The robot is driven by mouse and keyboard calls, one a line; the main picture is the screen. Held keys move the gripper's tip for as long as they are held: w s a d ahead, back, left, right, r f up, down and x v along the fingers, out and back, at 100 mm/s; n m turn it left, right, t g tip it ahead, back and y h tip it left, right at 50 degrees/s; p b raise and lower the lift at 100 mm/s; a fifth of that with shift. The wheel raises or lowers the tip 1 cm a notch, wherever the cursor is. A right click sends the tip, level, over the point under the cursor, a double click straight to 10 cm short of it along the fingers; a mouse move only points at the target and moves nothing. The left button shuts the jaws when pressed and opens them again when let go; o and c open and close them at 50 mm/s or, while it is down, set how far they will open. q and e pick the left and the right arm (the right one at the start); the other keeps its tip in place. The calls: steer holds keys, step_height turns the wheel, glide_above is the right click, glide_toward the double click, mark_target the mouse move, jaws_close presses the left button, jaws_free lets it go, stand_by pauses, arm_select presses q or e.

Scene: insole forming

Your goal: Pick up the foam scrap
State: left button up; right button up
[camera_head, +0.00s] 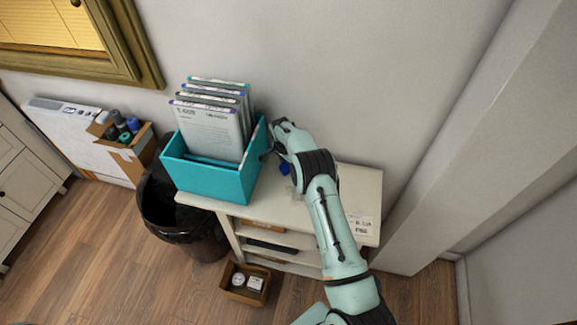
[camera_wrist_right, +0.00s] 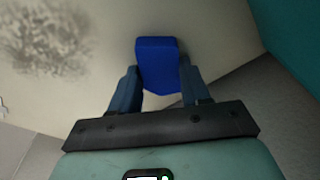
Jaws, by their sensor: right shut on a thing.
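The foam scrap is a small blue block (camera_wrist_right: 158,65), seen between the fingers of my right gripper (camera_wrist_right: 158,85) in the right wrist view. The gripper is shut on it, with one dark finger on each side. In the head view a bit of the blue scrap (camera_head: 284,169) shows beside my right gripper (camera_head: 272,157), over the white shelf top, to the right of the teal box. Most of the scrap is hidden there by the hand. I cannot tell whether it still touches the surface. My left gripper is not in view.
The teal box (camera_head: 208,180) with upright folders stands close left of the hand. A white shelf unit (camera_head: 350,203) carries it, with a label on its right end. A black bin (camera_head: 190,238) stands to the left. A wall is behind. A small box (camera_head: 233,291) sits on the floor.

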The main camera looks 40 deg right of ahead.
steer(key=shift+r, duration=0.6)
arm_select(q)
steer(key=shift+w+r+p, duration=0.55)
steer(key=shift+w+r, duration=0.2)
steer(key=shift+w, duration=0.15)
arm_select(e)
step_height(320, 180, up, 19)
steer(key=shift+f, duration=0.1)
